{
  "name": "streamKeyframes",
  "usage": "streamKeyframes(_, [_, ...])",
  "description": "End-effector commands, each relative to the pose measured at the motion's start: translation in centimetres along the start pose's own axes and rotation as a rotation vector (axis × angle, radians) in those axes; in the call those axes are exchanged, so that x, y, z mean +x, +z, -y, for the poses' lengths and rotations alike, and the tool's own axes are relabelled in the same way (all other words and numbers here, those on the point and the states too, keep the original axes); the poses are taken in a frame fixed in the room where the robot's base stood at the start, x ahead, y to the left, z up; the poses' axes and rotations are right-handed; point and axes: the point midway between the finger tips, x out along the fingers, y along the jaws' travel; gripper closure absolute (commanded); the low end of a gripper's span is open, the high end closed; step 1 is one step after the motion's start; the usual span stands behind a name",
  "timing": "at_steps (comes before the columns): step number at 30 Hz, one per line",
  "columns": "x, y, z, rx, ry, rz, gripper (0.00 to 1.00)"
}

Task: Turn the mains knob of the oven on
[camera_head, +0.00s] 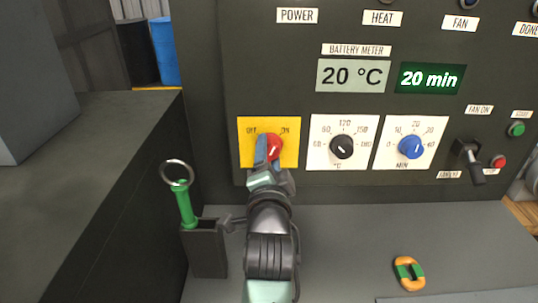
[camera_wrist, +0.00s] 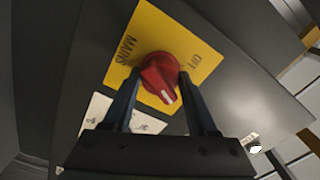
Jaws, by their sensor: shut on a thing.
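The oven's control panel (camera_head: 295,95) fills the upper middle of the head view. Its red mains knob (camera_head: 274,147) sits on a yellow plate (camera_head: 291,158) marked OFF and ON. My gripper (camera_head: 267,152) is at the knob, its fingers on either side, and partly hides it in the head view. In the wrist view the red knob (camera_wrist: 160,75) shows between the two fingers of my gripper (camera_wrist: 156,84), and the yellow plate (camera_wrist: 150,30) reads MAINS and OFF. The gripper is shut on the knob. The knob's pointer setting is hard to tell.
Right of the mains knob are a black temperature knob (camera_head: 342,146), a blue minutes knob (camera_head: 411,146) and a black lever (camera_head: 469,158). A green-handled ring tool (camera_head: 183,203) stands in a dark holder (camera_head: 206,250) at lower left. An orange and green ring (camera_head: 408,273) lies on the grey surface.

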Motion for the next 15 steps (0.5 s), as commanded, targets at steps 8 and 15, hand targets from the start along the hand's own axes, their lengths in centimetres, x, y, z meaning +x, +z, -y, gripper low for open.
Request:
streamKeyframes(8, [0.01, 0.11, -0.02, 0.21, 0.002, 0.003, 0.97])
streamKeyframes(15, [0.01, 0.09, -0.01, 0.319, 0.002, 0.002, 0.97])
